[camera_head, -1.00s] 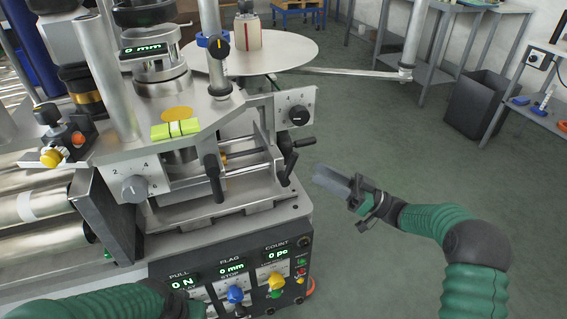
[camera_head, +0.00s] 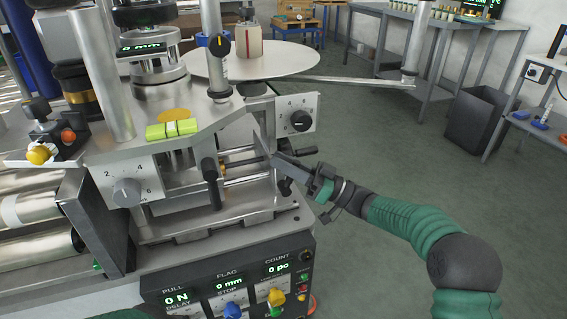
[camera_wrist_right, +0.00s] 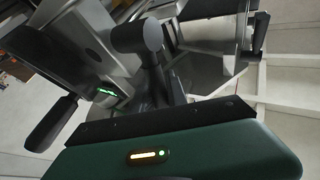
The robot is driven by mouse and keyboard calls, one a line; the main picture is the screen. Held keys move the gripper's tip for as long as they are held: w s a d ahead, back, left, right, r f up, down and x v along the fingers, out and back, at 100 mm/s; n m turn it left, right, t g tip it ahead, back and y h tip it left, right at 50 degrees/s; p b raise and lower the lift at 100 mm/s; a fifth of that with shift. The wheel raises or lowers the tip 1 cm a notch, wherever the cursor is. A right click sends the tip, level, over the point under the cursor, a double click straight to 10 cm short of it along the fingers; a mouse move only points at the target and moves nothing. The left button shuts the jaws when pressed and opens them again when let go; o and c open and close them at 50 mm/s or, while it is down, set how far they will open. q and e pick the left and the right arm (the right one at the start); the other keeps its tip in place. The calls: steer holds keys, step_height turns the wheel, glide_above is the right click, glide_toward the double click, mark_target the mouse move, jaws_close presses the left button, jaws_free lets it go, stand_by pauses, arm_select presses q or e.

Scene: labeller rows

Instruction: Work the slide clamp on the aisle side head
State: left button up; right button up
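The labelling machine's slide (camera_head: 245,178) has metal rods and black levers. A black lever (camera_head: 211,184) hangs at the left of the slide. Another dark lever (camera_head: 285,187) sits at its right end, partly behind my gripper; I cannot tell which lever is the slide clamp. My right gripper (camera_head: 281,162) is at that right end, its grey fingers pointing left and overlapping the lever there. Contact and finger gap are unclear. The right wrist view shows black levers at the left (camera_wrist_right: 50,122) and right (camera_wrist_right: 259,32). My left gripper is out of view.
A panel with a black knob (camera_head: 300,121) stands just above my right gripper. A control box (camera_head: 230,285) with lit readouts and coloured knobs is below. A round white plate (camera_head: 285,58) is behind. The floor at the right is open, with a dark bin (camera_head: 478,118) beyond.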

jaws_close()
steer(key=shift+d, duration=0.1)
stand_by(1.1)
steer(key=shift+w+d+m+t+p, duration=0.15)
steer(key=shift+d+m+t+p, duration=0.15)
steer(key=shift+m+t+p, duration=0.35)
steer(key=shift+w+d+f+m+t+y+p, duration=0.1)
steer(key=shift+w+d+f+m+t+p, duration=0.3)
steer(key=shift+m+t, duration=0.95)
steer(key=shift+s+d+f+m+t+y+p, duration=0.1)
steer(key=shift+d+m+t, duration=0.65)
steer(key=shift+m+t, duration=0.65)
steer(key=shift+w+d+f+m+t+y+p, duration=0.1)
steer(key=shift+w+d+f+m+t+p, duration=0.3)
steer(key=shift+m+t, duration=0.95)
steer(key=shift+s+d+r+m, duration=0.15)
steer(key=shift+m, duration=0.1)
